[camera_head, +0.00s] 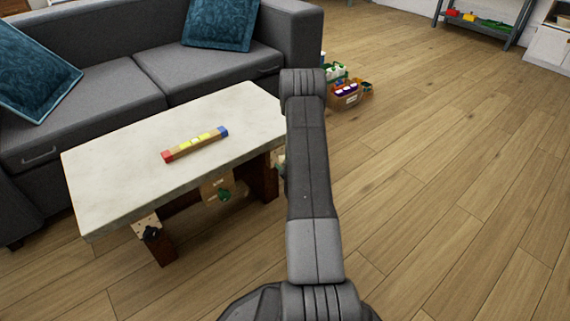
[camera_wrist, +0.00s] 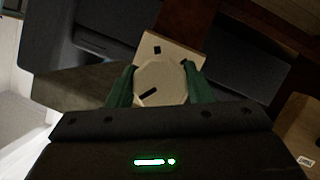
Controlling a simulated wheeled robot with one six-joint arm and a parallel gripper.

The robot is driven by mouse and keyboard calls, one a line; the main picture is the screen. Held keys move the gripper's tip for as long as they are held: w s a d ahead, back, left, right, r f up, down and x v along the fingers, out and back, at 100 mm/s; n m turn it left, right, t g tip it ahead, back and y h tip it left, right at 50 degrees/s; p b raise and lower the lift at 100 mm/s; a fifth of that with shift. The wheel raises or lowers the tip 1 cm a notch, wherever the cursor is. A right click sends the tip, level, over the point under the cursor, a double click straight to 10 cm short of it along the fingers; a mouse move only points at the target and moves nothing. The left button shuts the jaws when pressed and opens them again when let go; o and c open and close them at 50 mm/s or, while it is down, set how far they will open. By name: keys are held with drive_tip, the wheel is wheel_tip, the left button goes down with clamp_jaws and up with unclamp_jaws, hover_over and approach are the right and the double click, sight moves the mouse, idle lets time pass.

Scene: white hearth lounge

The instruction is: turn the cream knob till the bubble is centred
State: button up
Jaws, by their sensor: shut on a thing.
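The cream knob (camera_wrist: 163,78) is an eight-sided disc with a dark dash near its lower left edge. It sits on a tan plate (camera_wrist: 178,46) that bears a small dark mark above the knob. My gripper (camera_wrist: 158,84) is shut on the knob, one green finger against each side. In the head view my arm hides the gripper and most of the knob. The spirit level (camera_head: 195,144) lies on the pale table top (camera_head: 125,140), with a red end at left, a blue end at right and yellow windows. The bubble is too small to make out.
A green knob (camera_head: 225,195) and a black knob (camera_head: 152,233) sit on other plates under the table edge. A grey sofa (camera_head: 140,65) stands behind the table. A box of goods (camera_head: 347,100) is on the floor behind my arm. The wooden floor at right is clear.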

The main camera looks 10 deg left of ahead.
drive_tip(key=shift+s+f, duration=0.1)
idle(0.3)
drive_tip(key=o, duration=1)
drive_tip(key=p+v, duration=0.4)
drive_tip(key=v, duration=0.9)
drive_tip(key=shift+s+d, duration=0.2)
drive_tip(key=shift+s, duration=0.15)
drive_tip(key=b+x, duration=0.4)
drive_tip(key=x, duration=1)
drive_tip(key=shift+w, duration=0.1)
drive_tip(key=shift+d+r, duration=0.1)
drive_tip(key=shift+r, duration=0.1)
